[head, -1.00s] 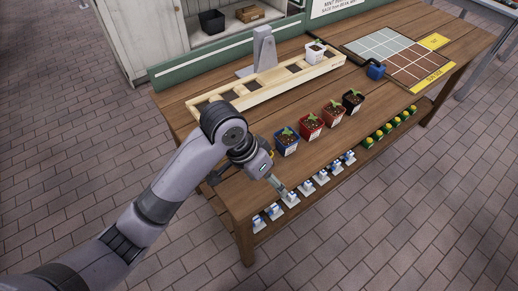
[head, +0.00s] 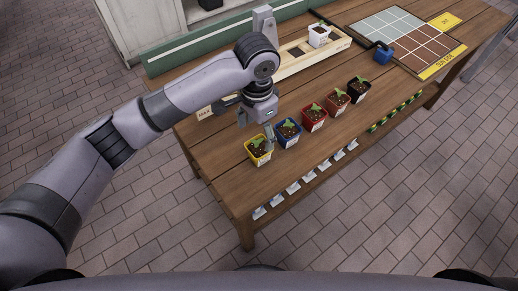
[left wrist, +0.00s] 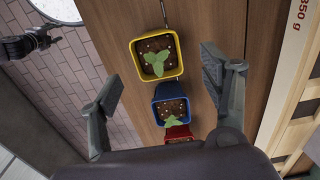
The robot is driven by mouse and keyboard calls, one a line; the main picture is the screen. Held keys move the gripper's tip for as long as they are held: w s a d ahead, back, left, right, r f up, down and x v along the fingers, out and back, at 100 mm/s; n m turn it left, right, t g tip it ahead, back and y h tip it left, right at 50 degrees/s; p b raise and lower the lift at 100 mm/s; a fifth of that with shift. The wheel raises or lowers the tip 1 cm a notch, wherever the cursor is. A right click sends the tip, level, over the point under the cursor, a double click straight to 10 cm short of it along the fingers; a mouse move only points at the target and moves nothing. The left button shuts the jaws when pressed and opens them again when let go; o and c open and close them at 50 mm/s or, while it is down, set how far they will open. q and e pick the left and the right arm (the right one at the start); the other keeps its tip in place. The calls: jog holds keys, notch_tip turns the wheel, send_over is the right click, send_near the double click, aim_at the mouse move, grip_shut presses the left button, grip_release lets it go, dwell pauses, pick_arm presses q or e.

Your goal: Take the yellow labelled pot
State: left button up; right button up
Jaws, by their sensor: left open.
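The yellow pot (head: 258,151) stands upright at the near left end of a row of pots on the wooden table, with a small green seedling and a pale label on its front. In the left wrist view the yellow pot (left wrist: 157,57) shows from above, ahead of the fingertips. My left gripper (head: 256,132) is open and empty, pointing down above and beside the yellow and blue pots. In the left wrist view its fingers (left wrist: 160,85) are spread, with the blue pot (left wrist: 171,108) between and below them.
Blue (head: 287,132), red (head: 314,116), terracotta (head: 337,100) and black (head: 359,89) pots continue the row. A wooden tray (head: 290,62) holds a white pot (head: 319,35). A blue item (head: 383,54) lies near the grid board (head: 405,45).

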aim_at(259, 146)
pick_arm(q)
jog(key=f, duration=0.4)
jog(key=f+p, duration=0.1)
jog(key=f, duration=0.4)
jog(key=shift+s+d+f, duration=0.1)
jog(key=shift+d, duration=0.1)
jog(key=c, duration=1.5)
